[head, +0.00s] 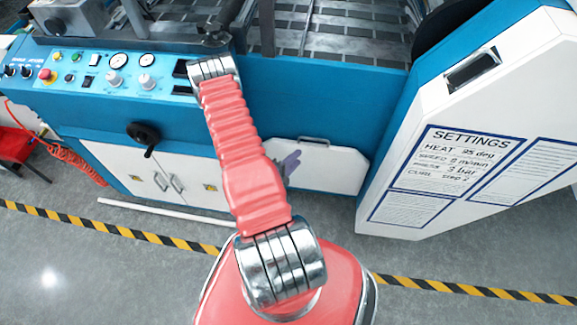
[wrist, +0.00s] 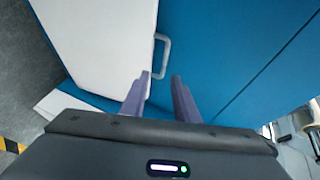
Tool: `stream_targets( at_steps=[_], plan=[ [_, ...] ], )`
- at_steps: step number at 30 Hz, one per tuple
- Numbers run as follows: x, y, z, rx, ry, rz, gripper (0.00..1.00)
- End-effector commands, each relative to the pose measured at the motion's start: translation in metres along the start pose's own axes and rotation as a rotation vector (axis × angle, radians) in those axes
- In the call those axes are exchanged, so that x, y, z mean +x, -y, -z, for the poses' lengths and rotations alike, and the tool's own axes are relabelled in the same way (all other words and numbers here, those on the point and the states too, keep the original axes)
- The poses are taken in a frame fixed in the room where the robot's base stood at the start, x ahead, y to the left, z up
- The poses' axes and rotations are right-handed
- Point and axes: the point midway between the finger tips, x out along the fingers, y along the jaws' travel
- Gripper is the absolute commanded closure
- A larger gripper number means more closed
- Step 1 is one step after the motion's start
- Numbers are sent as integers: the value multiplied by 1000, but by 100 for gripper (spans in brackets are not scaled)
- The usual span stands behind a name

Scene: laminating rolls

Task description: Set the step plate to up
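A white panel (head: 325,170), which looks like the step plate, shows low on the blue machine front in the head view. A grey bar handle (head: 300,139) runs along its top edge. I cannot tell for sure whether the plate is upright or folded out. In the wrist view the white panel (wrist: 100,40) fills the upper left, with its handle (wrist: 162,54) against blue. My gripper (wrist: 160,75) is open and empty; its two purple fingers point at the handle, which shows between and beyond the tips. In the head view my gripper (head: 290,162) is partly hidden behind my arm.
A control panel (head: 105,72) with knobs and gauges is at upper left, above white cabinet doors (head: 165,180). A white side cover (head: 460,130) with a settings sheet stands at right. A white rod (head: 165,211) and striped tape (head: 100,228) lie on the floor.

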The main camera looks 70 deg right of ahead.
Motion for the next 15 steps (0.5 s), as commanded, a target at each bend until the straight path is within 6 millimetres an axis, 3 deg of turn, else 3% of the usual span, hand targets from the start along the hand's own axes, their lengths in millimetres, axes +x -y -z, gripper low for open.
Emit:
stream_targets(
  at_steps=[9,15],
  plan=[
    [-33,0,-1,-2,3,0,72],
    [-41,0,0,0,1,0,72]
  ],
)
